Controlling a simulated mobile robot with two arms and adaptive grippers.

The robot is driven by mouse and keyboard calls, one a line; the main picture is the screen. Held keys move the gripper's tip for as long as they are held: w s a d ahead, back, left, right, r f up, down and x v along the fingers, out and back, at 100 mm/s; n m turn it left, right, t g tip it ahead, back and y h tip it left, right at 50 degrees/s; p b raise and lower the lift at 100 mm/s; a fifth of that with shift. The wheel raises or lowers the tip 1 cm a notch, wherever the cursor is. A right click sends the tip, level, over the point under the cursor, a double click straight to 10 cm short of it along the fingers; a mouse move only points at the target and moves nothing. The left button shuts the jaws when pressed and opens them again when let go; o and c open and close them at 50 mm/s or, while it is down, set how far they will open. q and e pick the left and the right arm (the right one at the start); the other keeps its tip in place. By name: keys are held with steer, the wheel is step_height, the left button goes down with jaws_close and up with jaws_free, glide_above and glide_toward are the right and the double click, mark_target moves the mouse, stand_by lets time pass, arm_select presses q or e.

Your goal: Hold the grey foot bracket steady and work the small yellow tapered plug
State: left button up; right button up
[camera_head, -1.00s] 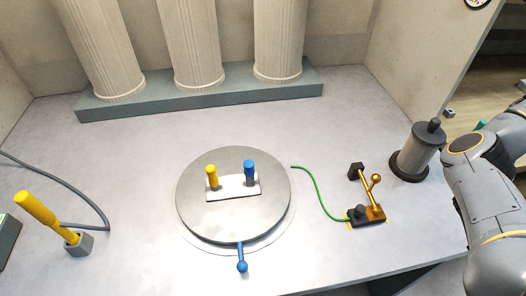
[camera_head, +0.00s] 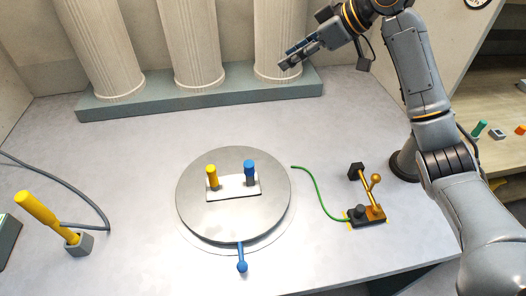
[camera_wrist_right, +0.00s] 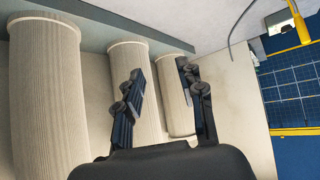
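A small yellow plug (camera_head: 212,176) stands upright on a pale grey plate (camera_head: 234,193) on the round grey turntable (camera_head: 235,222). A blue plug (camera_head: 249,171) stands beside it. A larger yellow handle (camera_head: 36,208) leans in a small grey block (camera_head: 80,246) at the left. Another small grey block (camera_head: 497,134) lies at the far right. I cannot tell which grey piece is the foot bracket. My right gripper (camera_head: 286,62) is raised near the right column, far from the plugs. In the right wrist view its fingers (camera_wrist_right: 160,78) are apart and empty. My left gripper is not in view.
Three fluted columns (camera_head: 195,50) stand on a green-grey plinth (camera_head: 200,97) at the back. A blue-knobbed lever (camera_head: 242,266) sticks out from the turntable's front. A brass lever fixture (camera_head: 371,199) with a green cable stands at the right. Bare table lies between.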

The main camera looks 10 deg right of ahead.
steer(key=s+a+f+n+g+h, duration=0.25)
steer(key=s+a+f, duration=0.2)
steer(key=f, duration=0.35)
steer(key=n+g+h, duration=0.1)
steer(key=n+g, duration=0.2)
steer(key=n, duration=0.1)
glide_above(252, 174)
steer(key=w+d, duration=0.2)
steer(key=d, duration=0.1)
step_height(252, 174, down, 10)
steer(key=shift+s+x, duration=0.15)
steer(key=shift+x, duration=1.8)
steer(key=shift+s+x, duration=0.1)
steer(key=shift+x, duration=1.8)
jaws_close()
steer(key=shift+o, duration=0.8)
jaws_free()
jaws_close()
